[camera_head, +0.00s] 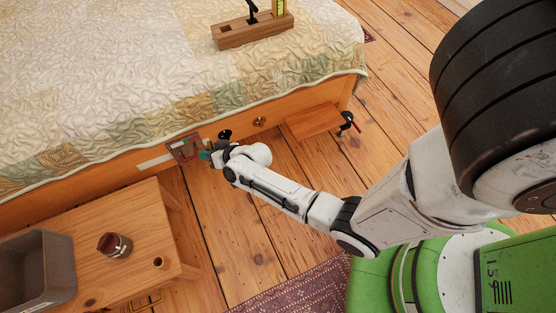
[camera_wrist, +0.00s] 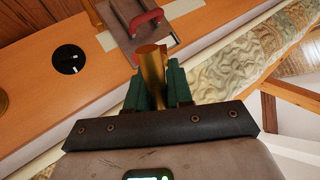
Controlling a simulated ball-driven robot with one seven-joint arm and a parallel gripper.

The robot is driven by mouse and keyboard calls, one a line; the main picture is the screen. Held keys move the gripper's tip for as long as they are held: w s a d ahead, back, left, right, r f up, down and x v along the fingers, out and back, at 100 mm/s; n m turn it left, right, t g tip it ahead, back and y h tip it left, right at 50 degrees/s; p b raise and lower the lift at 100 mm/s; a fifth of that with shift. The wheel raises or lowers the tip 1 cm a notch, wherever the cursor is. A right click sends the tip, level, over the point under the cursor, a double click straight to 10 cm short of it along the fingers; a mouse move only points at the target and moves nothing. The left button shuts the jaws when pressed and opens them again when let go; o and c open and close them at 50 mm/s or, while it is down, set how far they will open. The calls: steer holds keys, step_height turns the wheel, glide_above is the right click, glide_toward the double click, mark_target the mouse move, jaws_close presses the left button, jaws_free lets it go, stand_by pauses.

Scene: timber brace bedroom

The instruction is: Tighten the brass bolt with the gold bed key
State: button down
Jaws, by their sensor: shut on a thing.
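My gripper (camera_head: 205,154) is at the bed's side rail, in front of the plate with the red handle. In the wrist view its green fingers (camera_wrist: 156,88) are shut on a gold shaft, which I take for the gold bed key (camera_wrist: 152,66). The key's round end points at the plate and rail. Whether it touches anything is unclear. The brass bolt (camera_head: 259,122) is on the rail, right of my gripper; a brass edge shows at the far left of the wrist view (camera_wrist: 3,102). A black round fitting (camera_head: 225,135) lies between; it also shows in the wrist view (camera_wrist: 68,59).
The plate with the red handle (camera_head: 183,150) is on the rail. A small wooden shelf (camera_head: 313,122) with a black and red clamp (camera_head: 348,124) is at right. A wooden table (camera_head: 75,242) carries a grey bin (camera_head: 62,270) and a jar (camera_head: 115,246). A wooden block (camera_head: 253,31) sits on the bed.

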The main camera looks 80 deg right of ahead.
steer(key=s+d+f+m+t+h+b, duration=0.2)
steer(key=s+d+f+m+h+b, duration=0.2)
steer(key=s+d+f+h+b, duration=0.35)
steer(key=m+g+h+b, duration=0.2)
steer(key=m+h+b, duration=0.2)
steer(key=b, duration=0.1)
glide_toward(262, 126)
steer(key=shift+b+x, duration=2.4)
steer(key=shift+b, duration=0.55)
steer(key=m+b, duration=0.1)
steer(key=m, duration=0.1)
steer(key=shift+f+m, duration=0.15)
steer(key=shift+m, duration=0.15)
steer(key=m+b, duration=0.3)
steer(key=m, duration=0.8)
steer(key=shift+d+m+b, duration=0.1)
steer(key=shift+m+b, duration=0.2)
steer(key=shift+s+n+p, duration=0.2)
steer(key=shift+n+p, duration=0.1)
steer(key=shift+n, duration=0.3)
